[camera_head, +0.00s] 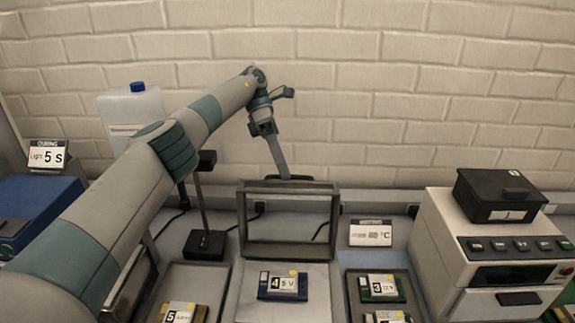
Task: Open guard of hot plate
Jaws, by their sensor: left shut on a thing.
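The guard (247,220) is a dark grey rectangular frame with a see-through middle, standing upright in the centre. A dark handle bar (304,178) shows at its top edge. My left arm reaches over from the left, and my left gripper (283,176) points down at this bar, shut on it; the fingertips are small and partly hidden. In front of the frame is a light flat plate (300,308), which I take for the hot plate, with a blue module (282,286) marked 4 on it. My right gripper is out of view.
Flanking bays hold a module marked 5 (178,313) and a green module marked 3 (382,288). A white box instrument (485,250) with a black case (498,195) on top stands right. A stand base (204,244) and white canister (132,110) are near my arm. A brick wall closes the back.

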